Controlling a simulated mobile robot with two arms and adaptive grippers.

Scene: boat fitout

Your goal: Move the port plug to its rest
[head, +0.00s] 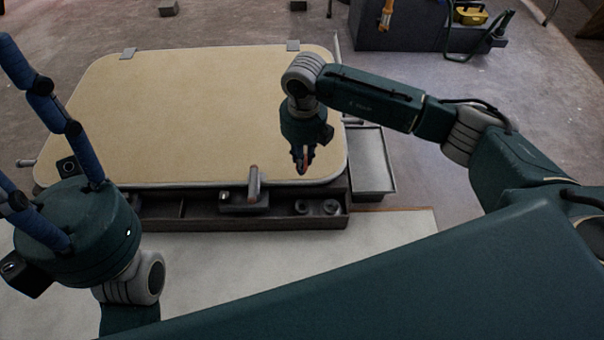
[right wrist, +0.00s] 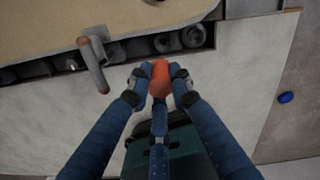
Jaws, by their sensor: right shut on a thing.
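My right gripper (head: 303,160) is shut on a small orange-red piece, which I take to be the port plug (right wrist: 160,78). The plug sits between the blue fingertips in the right wrist view. In the head view, the gripper points down over the front right part of the tan panel. Two round ring-like seats (head: 301,206) lie in the dark tray (head: 180,222) at the panel's front edge. I cannot tell whether one of them is the rest. My left gripper (head: 22,115) is at the left edge, its blue fingers spread wide and nothing visible between them.
The large tan panel (head: 190,110) is mostly clear. A lever with a reddish grip (head: 254,182) rises at its front edge. A grey side tray (head: 370,160) stands at its right.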

